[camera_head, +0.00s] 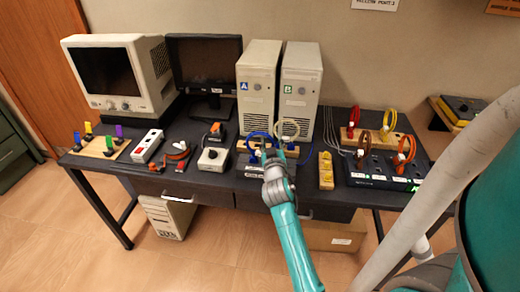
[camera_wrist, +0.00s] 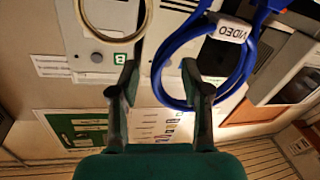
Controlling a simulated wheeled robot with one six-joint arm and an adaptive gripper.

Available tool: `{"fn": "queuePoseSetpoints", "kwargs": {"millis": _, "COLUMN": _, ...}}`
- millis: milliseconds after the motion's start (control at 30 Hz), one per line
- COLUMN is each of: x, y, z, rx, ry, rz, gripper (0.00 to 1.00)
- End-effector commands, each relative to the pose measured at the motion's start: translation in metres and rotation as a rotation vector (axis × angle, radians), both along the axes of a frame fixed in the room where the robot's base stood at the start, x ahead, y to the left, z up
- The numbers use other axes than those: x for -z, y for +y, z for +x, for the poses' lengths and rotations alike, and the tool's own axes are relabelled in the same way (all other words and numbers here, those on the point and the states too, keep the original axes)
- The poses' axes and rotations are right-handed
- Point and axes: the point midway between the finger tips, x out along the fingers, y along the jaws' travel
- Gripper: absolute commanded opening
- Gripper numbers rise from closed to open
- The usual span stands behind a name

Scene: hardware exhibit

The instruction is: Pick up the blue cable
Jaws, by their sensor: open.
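The blue cable (camera_head: 258,134) is a coiled loop standing at the middle of the desk. In the wrist view the blue cable (camera_wrist: 171,45) is large and close, with a white tag reading VIDEO. My gripper (camera_head: 273,154) is at the loop, partly covering it in the head view. In the wrist view my gripper (camera_wrist: 159,68) has its two fingers apart. The near side of the loop shows between the fingertips, and the rest extends to the right past the right finger. I cannot tell whether a finger touches the cable.
A cream cable loop (camera_head: 288,124) stands just right of the blue one. Two computer towers (camera_head: 258,80) marked A and B stand behind. A yellow block strip (camera_head: 326,170) is to the right, and a grey switch box (camera_head: 212,158) to the left. Red and yellow cables (camera_head: 388,120) stand further right.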

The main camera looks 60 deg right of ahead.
Motion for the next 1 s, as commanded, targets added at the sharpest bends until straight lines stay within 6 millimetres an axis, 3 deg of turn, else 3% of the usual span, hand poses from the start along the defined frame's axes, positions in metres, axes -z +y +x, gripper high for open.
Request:
{"fn": "queuePoseSetpoints", "kwargs": {"millis": 100, "x": 0.0, "y": 0.0, "z": 0.0, "rx": 0.0, "ry": 0.0, "rz": 0.0, "gripper": 0.45}}
{"fn": "queuePoseSetpoints", "kwargs": {"millis": 300, "x": 0.0, "y": 0.0, "z": 0.0, "rx": 0.0, "ry": 0.0, "rz": 0.0, "gripper": 0.0}}
{"fn": "queuePoseSetpoints", "kwargs": {"millis": 667, "x": -0.003, "y": 0.0, "z": 0.0, "rx": 0.0, "ry": -0.002, "rz": -0.001, "gripper": 0.0}}
{"fn": "queuePoseSetpoints", "kwargs": {"millis": 767, "x": -0.012, "y": 0.0, "z": 0.0, "rx": 0.001, "ry": -0.003, "rz": -0.002, "gripper": 0.0}}
{"fn": "queuePoseSetpoints", "kwargs": {"millis": 1000, "x": -0.057, "y": 0.0, "z": 0.0, "rx": 0.0, "ry": -0.005, "rz": -0.003, "gripper": 0.0}}
